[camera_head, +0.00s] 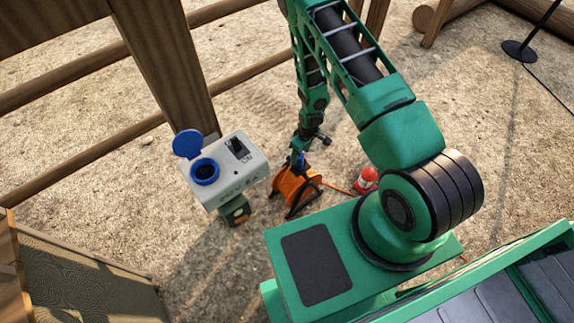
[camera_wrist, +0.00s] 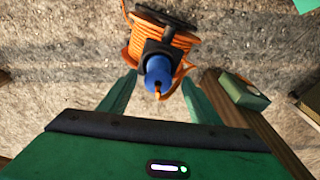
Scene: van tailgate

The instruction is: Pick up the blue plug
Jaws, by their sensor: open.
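The blue plug (camera_wrist: 158,72) shows in the wrist view, at the front of an orange cable reel (camera_wrist: 172,45) with a black frame. It lies between the two green fingers of my gripper (camera_wrist: 158,88), which are apart, with a gap on each side of the plug. In the head view my gripper (camera_head: 301,150) is at the orange reel (camera_head: 297,187). Only a small bit of blue (camera_head: 297,160) shows there, and the arm hides most of the plug.
A grey box (camera_head: 232,170) with a blue round socket (camera_head: 205,171) and raised blue lid (camera_head: 187,143) stands left of the reel. A red and white cone (camera_head: 367,178) stands right of it. A wooden post (camera_head: 165,65) rises behind the box. Sandy ground is open at the right.

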